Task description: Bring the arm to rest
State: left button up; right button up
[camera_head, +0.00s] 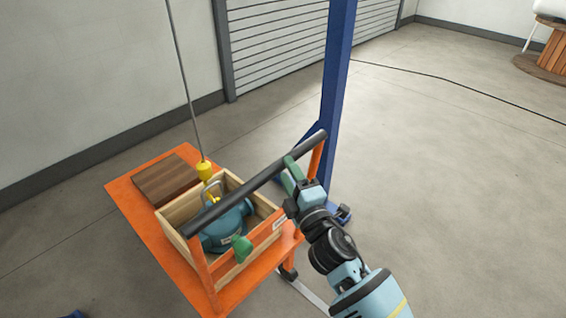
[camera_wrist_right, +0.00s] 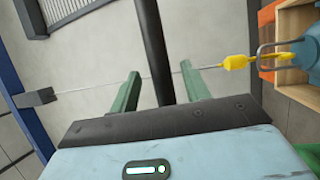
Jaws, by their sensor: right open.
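My right arm reaches in from the lower right in the head view. Its gripper (camera_head: 290,172) is at the black push bar (camera_head: 262,176) of the orange cart (camera_head: 135,205). In the right wrist view the green fingers of the right gripper (camera_wrist_right: 160,72) are spread apart, and the black bar (camera_wrist_right: 152,40) runs between them with visible gaps on both sides. Nothing is gripped. My left gripper is not in view.
A wooden crate (camera_head: 172,222) on the cart holds a teal pump (camera_head: 225,228), with a yellow hoist hook (camera_head: 205,170) above it. A brown wooden block (camera_head: 166,180) lies beside it. A blue post (camera_head: 337,90) stands behind.

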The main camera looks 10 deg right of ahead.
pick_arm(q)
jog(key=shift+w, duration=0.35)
pick_arm(e)
jog(key=shift+v, duration=1.05)
jog(key=s+d+f+m+g+h+p, duration=0.1)
jog(key=s+d+f+m+g+p, duration=0.15)
jog(key=s+f+m, duration=0.45)
jog(key=s+d+f+m+g+h+p, duration=0.1)
jog(key=s+d+f+m+g+h, duration=0.15)
jog(key=s+f, duration=0.8)
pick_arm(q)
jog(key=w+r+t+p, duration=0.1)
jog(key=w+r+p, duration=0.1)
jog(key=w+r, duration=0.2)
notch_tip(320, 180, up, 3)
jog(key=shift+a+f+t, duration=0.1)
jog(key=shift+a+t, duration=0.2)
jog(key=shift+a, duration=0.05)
pick_arm(e)
jog(key=s+d+f+m+g, duration=0.2)
jog(key=s+f+m, duration=0.1)
jog(key=s, duration=0.8)
jog(key=s+d+f+m+g, duration=0.2)
jog(key=s+m, duration=0.3)
jog(key=s, duration=0.6)
jog(key=shift+d+f+m+g, duration=0.4)
jog(key=shift+f+g, duration=0.15)
jog(key=shift+g, duration=0.25)
